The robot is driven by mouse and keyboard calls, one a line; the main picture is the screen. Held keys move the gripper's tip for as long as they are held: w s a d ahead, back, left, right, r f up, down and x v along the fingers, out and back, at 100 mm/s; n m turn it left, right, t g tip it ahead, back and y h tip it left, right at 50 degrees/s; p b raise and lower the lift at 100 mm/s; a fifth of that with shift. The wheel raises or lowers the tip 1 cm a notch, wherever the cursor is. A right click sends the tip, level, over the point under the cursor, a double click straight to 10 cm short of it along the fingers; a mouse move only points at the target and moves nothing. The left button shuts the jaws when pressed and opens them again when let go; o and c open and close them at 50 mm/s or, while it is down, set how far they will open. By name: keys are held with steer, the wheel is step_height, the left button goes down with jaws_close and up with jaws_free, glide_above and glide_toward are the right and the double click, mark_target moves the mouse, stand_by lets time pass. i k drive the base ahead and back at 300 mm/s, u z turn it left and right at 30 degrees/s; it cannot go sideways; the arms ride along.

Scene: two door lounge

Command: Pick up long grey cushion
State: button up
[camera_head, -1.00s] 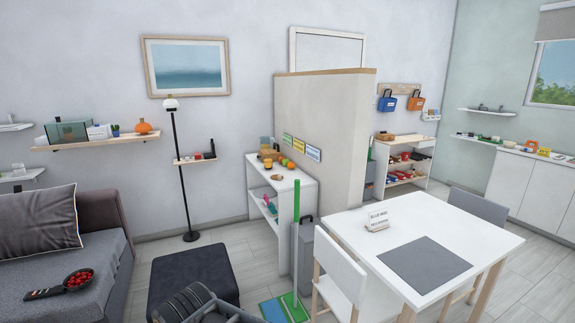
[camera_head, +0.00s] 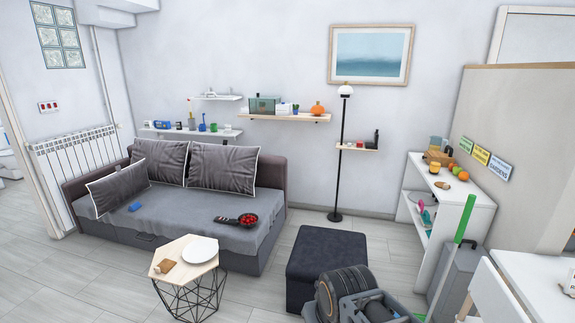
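Three grey cushions with light piping are on the grey sofa (camera_head: 185,208). The lower, longer-looking one (camera_head: 118,187) leans at the sofa's left end. Two larger ones, the middle cushion (camera_head: 160,160) and the right cushion (camera_head: 223,167), lean against the back. Part of my own arm shows at the bottom, right of centre, far from the cushions. My gripper's fingertips cannot be made out.
A black pan with red fruit (camera_head: 238,219) and a blue item (camera_head: 134,207) lie on the sofa seat. A wire-legged table (camera_head: 170,253) stands in front. A dark ottoman (camera_head: 327,256) and floor lamp (camera_head: 341,150) are to the right. Floor at left is open.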

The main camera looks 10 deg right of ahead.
mark_target(107, 193)
steer(key=u, duration=0.35)
steer(key=i, duration=0.45)
steer(key=u, duration=1.4)
steer(key=i, duration=1.25)
steer(key=u, duration=0.8)
steer(key=i, duration=2.15)
steer(key=z, duration=0.85)
steer(key=i, duration=1.3)
steer(key=z, duration=1.4)
steer(key=i, duration=2.95)
steer(key=z, duration=0.3)
